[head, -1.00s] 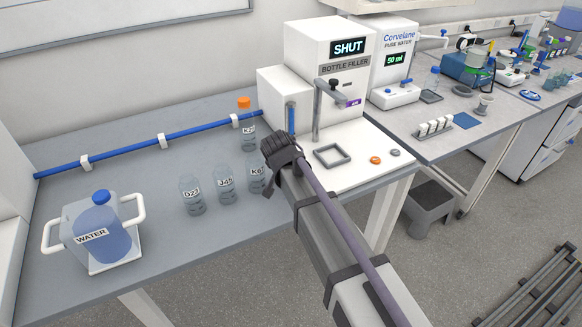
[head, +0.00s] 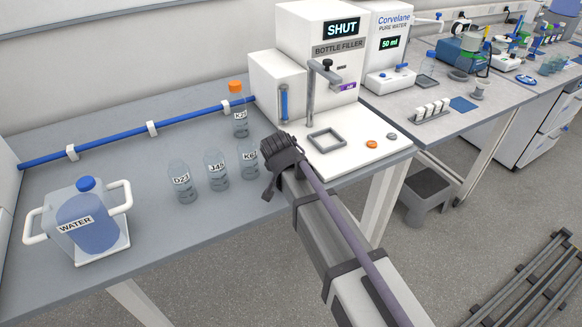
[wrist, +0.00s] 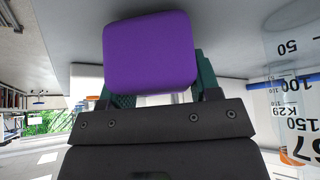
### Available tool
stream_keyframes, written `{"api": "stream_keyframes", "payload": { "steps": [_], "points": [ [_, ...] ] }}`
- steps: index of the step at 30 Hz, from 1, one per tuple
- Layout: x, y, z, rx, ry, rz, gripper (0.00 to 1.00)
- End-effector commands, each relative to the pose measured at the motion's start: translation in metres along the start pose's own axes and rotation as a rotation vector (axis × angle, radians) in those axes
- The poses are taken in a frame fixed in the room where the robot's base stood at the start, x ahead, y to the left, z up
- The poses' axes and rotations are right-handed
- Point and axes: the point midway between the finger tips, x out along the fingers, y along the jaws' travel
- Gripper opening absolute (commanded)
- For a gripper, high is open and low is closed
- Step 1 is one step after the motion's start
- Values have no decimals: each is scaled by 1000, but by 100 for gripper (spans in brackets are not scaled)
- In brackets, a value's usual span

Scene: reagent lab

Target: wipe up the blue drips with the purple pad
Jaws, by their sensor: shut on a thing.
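The purple pad (wrist: 150,52) fills the upper middle of the wrist view. My gripper (wrist: 153,84) is shut on it, with green finger parts showing at either side of the pad. In the head view the dark end of my arm (head: 280,152) is over the bench's front edge, right of the bottles and left of the bottle filler's base; the pad and fingers are hidden there. No blue drips can be made out in either view; my arm hides part of the bench.
Clear bottles D23 (head: 181,183), J45 (head: 216,172) and K67 (head: 249,160) stand left of my arm. An orange-capped bottle (head: 240,118) stands behind. A water jug (head: 78,220) is at left, the bottle filler (head: 325,75) at right. Bench (head: 130,170) between jug and bottles is clear.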

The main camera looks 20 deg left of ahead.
Motion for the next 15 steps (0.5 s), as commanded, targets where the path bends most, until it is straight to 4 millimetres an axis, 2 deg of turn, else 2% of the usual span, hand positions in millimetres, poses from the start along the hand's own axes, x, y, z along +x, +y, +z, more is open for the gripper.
{"api": "stream_keyframes", "payload": {
  "steps": [10,13,15],
  "points": [
    [11,-29,-18,-7,-1,-5,38],
    [9,-31,-15,-14,-1,-8,38],
    [6,-22,-10,-11,0,-7,38]
  ]
}}
